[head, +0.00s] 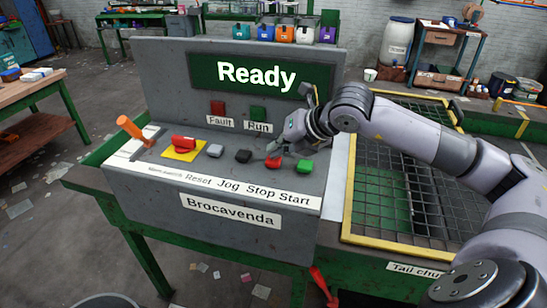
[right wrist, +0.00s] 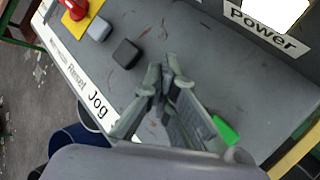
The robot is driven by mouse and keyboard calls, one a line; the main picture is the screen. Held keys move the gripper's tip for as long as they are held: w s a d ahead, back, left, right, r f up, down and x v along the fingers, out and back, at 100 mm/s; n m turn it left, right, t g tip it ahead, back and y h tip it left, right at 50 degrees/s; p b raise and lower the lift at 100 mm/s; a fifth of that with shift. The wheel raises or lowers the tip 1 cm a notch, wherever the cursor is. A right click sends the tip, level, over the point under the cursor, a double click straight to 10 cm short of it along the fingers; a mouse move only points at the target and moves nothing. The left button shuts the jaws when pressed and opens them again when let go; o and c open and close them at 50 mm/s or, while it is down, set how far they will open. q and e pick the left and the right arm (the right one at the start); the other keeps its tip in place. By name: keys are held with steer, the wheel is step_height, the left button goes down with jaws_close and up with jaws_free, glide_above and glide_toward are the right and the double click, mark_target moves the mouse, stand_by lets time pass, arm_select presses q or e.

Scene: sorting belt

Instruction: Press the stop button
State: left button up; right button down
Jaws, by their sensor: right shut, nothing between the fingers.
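The control panel (head: 232,185) carries a row of buttons above a white label strip. The red stop button (head: 273,162) sits above the word Stop, between the black jog button (head: 243,156) and the green start button (head: 305,166). My right gripper (head: 274,149) is shut and empty, with its fingertips pointing down right at the stop button; I cannot tell whether they touch it. In the right wrist view, the shut fingers (right wrist: 164,75) hide the stop button, between the black button (right wrist: 126,54) and the green one (right wrist: 225,130). My left gripper is not in view.
A grey reset button (head: 215,151), a red mushroom button on a yellow plate (head: 177,156) and an orange lever (head: 131,128) stand further left. The screen (head: 257,75) reads Ready. A yellow-framed mesh guard (head: 347,200) lies right of the panel.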

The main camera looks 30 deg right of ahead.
steer(key=shift+r+p, duration=0.3)
steer(key=shift+r, duration=0.45)
steer(key=shift+r, duration=0.15)
steer(key=shift+r+p, duration=1.6)
steer(key=shift+r, duration=0.85)
